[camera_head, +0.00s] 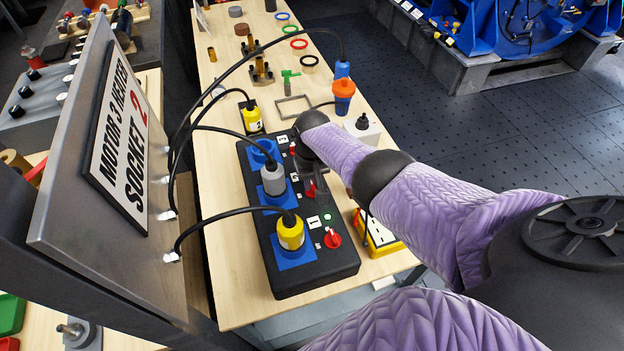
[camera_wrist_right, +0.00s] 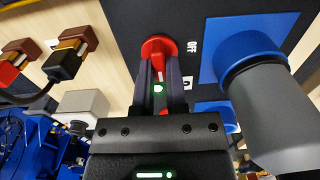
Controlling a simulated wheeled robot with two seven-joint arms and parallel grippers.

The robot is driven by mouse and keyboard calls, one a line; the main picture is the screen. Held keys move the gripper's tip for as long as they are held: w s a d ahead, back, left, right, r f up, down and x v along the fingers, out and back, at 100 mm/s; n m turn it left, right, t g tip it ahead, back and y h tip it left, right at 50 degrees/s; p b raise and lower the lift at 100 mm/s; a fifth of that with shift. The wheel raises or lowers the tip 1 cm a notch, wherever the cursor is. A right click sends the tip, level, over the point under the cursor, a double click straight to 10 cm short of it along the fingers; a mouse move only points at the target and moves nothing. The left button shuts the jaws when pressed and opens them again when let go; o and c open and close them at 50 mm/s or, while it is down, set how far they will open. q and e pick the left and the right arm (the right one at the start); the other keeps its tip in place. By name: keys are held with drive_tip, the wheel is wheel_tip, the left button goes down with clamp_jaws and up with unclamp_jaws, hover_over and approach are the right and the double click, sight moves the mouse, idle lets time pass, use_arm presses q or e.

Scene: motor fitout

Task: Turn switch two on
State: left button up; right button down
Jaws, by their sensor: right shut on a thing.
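The black socket box (camera_head: 335,275) lies on the wooden table with a column of blue sockets and red rotary switches. Switch one (camera_head: 332,238), beside a "1" label, is free. My right gripper (camera_head: 311,188) points down at the middle switch, switch two, next to the grey plug (camera_head: 273,180); the arm and gripper partly cover it. In the right wrist view the gripper (camera_wrist_right: 160,85) is shut on the red switch knob (camera_wrist_right: 158,47), beside an "OFF" mark (camera_wrist_right: 192,47) and a partly hidden number label. My left gripper is not in view.
A yellow plug (camera_head: 290,234) sits in the nearest blue socket. Black cables arch from a sign panel (camera_head: 90,200) reading "MOTOR 3 HEATER SOCKET 2" on the left. An orange-and-blue connector (camera_head: 343,88) and a yellow-edged device (camera_head: 380,238) are near the right table edge.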

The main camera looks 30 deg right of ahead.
sight(313, 184)
drive_tip(key=shift+w, duration=0.1)
drive_tip(key=c, duration=0.7)
unclamp_jaws()
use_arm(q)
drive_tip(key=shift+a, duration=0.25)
use_arm(e)
drive_tip(key=shift+o, duration=0.2)
wheel_tip(313, 184, up, 9)
drive_tip(key=p, duration=0.6)
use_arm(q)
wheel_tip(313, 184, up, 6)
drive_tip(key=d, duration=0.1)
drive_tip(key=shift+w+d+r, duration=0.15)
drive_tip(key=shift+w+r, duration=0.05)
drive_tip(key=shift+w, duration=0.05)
use_arm(e)
drive_tip(key=shift+r, duration=0.5)
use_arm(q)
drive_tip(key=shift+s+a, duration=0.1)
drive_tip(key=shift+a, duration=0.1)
use_arm(e)
drive_tip(key=shift+f, duration=0.1)
